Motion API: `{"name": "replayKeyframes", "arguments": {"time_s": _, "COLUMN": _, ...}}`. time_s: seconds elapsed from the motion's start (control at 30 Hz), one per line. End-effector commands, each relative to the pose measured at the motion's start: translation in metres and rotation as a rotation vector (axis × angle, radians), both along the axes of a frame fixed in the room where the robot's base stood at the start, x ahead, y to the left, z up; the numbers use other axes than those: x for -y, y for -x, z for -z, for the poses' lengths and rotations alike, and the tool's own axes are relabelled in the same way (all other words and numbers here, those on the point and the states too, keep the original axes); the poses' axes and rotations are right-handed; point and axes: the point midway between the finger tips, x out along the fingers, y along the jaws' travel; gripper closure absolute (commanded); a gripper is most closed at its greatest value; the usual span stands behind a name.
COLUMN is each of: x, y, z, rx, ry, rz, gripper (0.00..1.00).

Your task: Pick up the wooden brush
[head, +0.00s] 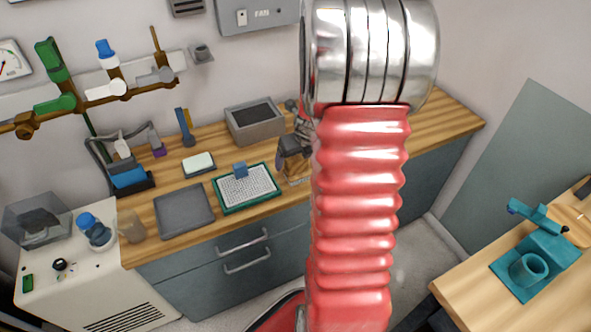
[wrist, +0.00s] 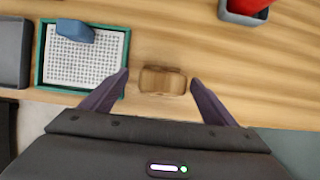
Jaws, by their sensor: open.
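The wooden brush (wrist: 163,81) is a small brown block with rounded corners on the wooden counter, near its front edge. In the wrist view my gripper (wrist: 159,77) is open, with one dark purple finger on each side of the brush. A gap of counter shows between each finger and the brush, so neither touches it. In the head view my gripper (head: 288,160) is low over the counter, right of the green-rimmed tray. My red arm hides part of that area. The brush's underside is hidden.
A green-rimmed tray (wrist: 43,70) with a white perforated surface and a blue block (wrist: 75,30) on it lies close to the left finger. A grey container (wrist: 240,17) holding something red stands at the back right. The counter between them is clear.

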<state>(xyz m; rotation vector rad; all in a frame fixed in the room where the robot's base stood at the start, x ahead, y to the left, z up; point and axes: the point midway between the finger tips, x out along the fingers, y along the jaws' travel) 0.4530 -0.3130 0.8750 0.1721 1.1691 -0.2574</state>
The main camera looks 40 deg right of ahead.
Motion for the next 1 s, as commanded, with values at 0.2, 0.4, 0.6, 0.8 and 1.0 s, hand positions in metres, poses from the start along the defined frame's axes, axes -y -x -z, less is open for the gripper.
{"name": "replayKeyframes", "arguments": {"time_s": 0.2, "x": 0.0, "y": -0.002, "z": 0.005, "rx": -0.001, "ry": 0.0, "rz": -0.002, "gripper": 0.2}}
{"name": "replayKeyframes", "arguments": {"time_s": 0.4, "x": 0.0, "y": -0.002, "z": 0.005, "rx": -0.001, "ry": 0.0, "rz": -0.002, "gripper": 0.2}}
{"name": "replayKeyframes", "arguments": {"time_s": 0.6, "x": 0.002, "y": -0.005, "z": 0.014, "rx": -0.001, "ry": -0.001, "rz": 0.0, "gripper": 0.2}}
{"name": "replayKeyframes", "arguments": {"time_s": 0.8, "x": 0.007, "y": -0.012, "z": 0.034, "rx": -0.003, "ry": -0.001, "rz": -0.001, "gripper": 0.2}}
{"name": "replayKeyframes", "arguments": {"time_s": 1.0, "x": 0.009, "y": -0.019, "z": 0.05, "rx": -0.001, "ry": -0.002, "rz": -0.002, "gripper": 0.2}}
